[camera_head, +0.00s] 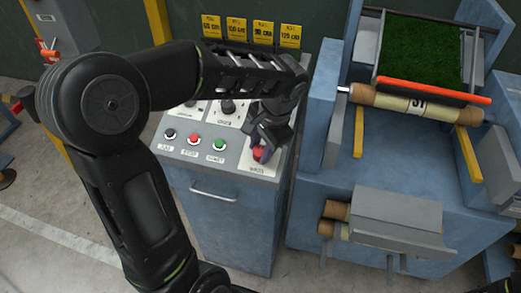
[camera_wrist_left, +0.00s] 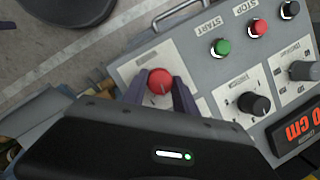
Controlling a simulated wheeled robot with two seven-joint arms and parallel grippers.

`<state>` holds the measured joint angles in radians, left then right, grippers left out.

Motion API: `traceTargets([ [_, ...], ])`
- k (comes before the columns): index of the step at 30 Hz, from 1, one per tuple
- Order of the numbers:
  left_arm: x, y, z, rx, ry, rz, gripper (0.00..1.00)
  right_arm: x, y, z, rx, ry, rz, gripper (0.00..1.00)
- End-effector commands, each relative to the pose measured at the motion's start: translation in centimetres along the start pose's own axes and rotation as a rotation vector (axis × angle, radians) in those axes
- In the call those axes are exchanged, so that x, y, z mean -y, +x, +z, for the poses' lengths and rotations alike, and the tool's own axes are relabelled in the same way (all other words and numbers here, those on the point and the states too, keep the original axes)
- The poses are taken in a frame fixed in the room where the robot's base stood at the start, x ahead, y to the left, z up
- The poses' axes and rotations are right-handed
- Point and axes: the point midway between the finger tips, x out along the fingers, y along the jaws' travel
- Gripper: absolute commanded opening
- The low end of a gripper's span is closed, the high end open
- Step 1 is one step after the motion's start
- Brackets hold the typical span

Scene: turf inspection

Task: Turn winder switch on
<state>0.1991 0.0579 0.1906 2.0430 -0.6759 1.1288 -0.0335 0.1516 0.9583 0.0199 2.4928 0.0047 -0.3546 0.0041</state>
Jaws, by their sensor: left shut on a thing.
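The winder switch is a red round knob (camera_head: 261,154) at the right front corner of the grey control panel (camera_head: 228,171), above a label too small to read surely. My left gripper (camera_head: 262,146) comes down over it from above. In the left wrist view the red knob (camera_wrist_left: 160,82) sits between the two dark fingers (camera_wrist_left: 158,92), which are closed on its sides. The knob's far side is partly hidden by my gripper in the head view. My right gripper is not in view.
On the panel are a green button (camera_head: 219,145), a red button (camera_head: 194,140), a black button (camera_head: 170,134) and a black knob (camera_head: 227,106). The blue winder machine (camera_head: 420,200) with a turf strip (camera_head: 421,52) stands to the right. Yellow signs (camera_head: 236,27) stand behind.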

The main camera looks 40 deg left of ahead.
Motion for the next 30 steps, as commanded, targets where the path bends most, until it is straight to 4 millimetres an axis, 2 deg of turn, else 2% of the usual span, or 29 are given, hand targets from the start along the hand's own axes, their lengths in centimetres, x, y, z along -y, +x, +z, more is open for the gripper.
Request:
traceTargets([
  [18,-0.2,0.0,0.0,-0.003,0.497,-0.179,0.0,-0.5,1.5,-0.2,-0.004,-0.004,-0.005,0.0],
  [30,-0.3,0.0,0.0,-0.002,0.601,-0.215,0.0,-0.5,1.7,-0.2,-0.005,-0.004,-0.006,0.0],
])
